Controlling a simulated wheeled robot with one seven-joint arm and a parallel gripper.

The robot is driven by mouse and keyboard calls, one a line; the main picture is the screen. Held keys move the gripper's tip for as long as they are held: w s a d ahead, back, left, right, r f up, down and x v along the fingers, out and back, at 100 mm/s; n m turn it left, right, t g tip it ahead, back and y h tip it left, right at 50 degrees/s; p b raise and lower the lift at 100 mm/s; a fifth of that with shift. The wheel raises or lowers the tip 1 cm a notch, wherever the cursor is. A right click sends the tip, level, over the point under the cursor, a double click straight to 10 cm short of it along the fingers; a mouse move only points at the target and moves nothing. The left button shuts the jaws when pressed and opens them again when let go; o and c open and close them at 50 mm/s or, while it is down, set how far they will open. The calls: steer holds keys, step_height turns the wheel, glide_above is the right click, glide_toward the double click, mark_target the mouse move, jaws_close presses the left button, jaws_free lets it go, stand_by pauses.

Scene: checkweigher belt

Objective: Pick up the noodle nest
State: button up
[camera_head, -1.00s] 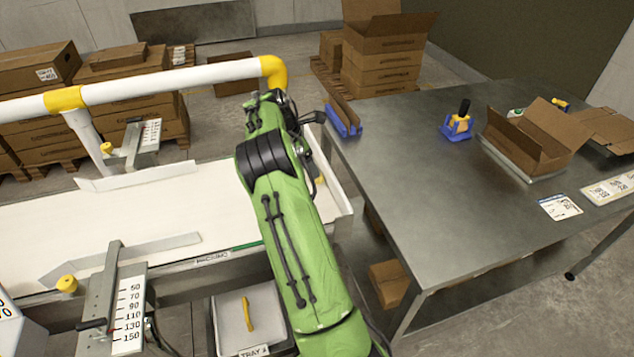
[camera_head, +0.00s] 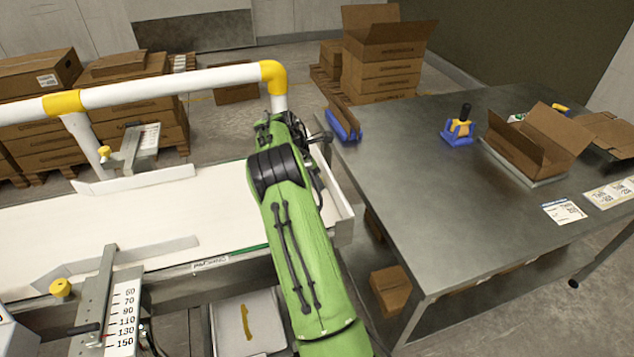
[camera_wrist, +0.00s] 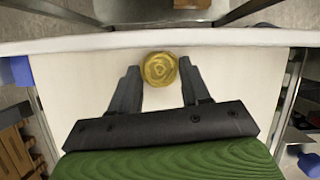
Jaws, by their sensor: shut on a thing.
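The noodle nest (camera_wrist: 160,69) is a round, yellow coil. In the wrist view it sits between the tips of the two dark fingers of my gripper (camera_wrist: 160,82), with a finger against each side. My gripper is shut on it. The white surface of the belt end (camera_wrist: 80,85) lies behind it; I cannot tell how far the nest is above that surface. In the head view my green arm hides both the gripper and the nest.
A white and yellow guard rail (camera_head: 180,88) runs behind the belt (camera_head: 110,215). A steel table (camera_head: 430,200) stands to the right, with an open carton (camera_head: 535,145) and a blue tape dispenser (camera_head: 459,130). A grey tray (camera_head: 250,320) sits below the belt's front edge.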

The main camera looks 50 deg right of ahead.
steer(key=shift+w+a+r+p, duration=0.1)
steer(key=shift+a+r+p, duration=0.05)
steer(key=shift+r+p, duration=0.25)
step_height(320, 180, up, 6)
steer(key=r+p, duration=0.1)
steer(key=p, duration=0.1)
steer(key=w+a+p, duration=0.1)
steer(key=w+a, duration=0.3)
steer(key=a, duration=0.4)
steer(key=w+a+p, duration=0.2)
steer(key=w+a, duration=0.3)
steer(key=a, duration=0.4)
steer(key=shift+w+f, duration=0.25)
steer(key=shift+f, duration=0.15)
steer(key=shift+a, duration=0.1)
